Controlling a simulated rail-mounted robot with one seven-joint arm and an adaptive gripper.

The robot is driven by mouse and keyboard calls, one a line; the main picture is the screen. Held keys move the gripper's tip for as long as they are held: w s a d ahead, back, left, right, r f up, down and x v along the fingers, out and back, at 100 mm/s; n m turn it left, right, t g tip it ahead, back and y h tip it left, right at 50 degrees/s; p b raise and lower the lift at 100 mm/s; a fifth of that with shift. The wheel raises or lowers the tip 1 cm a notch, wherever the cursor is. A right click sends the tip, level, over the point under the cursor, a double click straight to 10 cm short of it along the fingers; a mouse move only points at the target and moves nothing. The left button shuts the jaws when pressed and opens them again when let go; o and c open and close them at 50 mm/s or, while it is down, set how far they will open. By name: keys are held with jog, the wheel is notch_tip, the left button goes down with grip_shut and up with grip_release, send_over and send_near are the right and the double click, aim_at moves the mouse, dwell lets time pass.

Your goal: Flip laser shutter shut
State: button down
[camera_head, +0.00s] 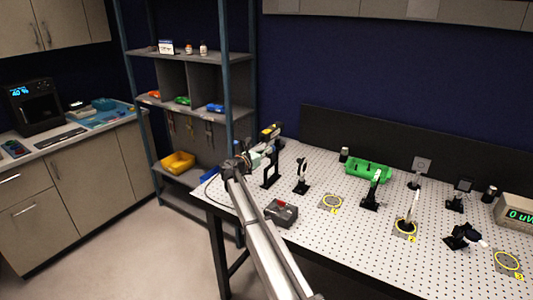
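A laser-like housing with a yellow label (269,131) is at the back left of the perforated optical table (330,265), above a black post mount (270,172). My arm reaches up from the bottom, and its end with my gripper (238,166) is at the table's left edge, in front of and close to the housing. The gripper is small and dark here; its fingers are not distinct, and I cannot tell whether it touches anything. The shutter flap cannot be made out; my arm's end may hide part of it.
A lens mount (301,178) and a grey box with a red part (281,211) stand right of my arm. Several mounts, a green tray (368,170) and a meter (516,212) occupy the table further right. A shelf rack (183,93) stands behind left.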

jog(key=b+v, duration=0.3)
jog(key=v, duration=1.1)
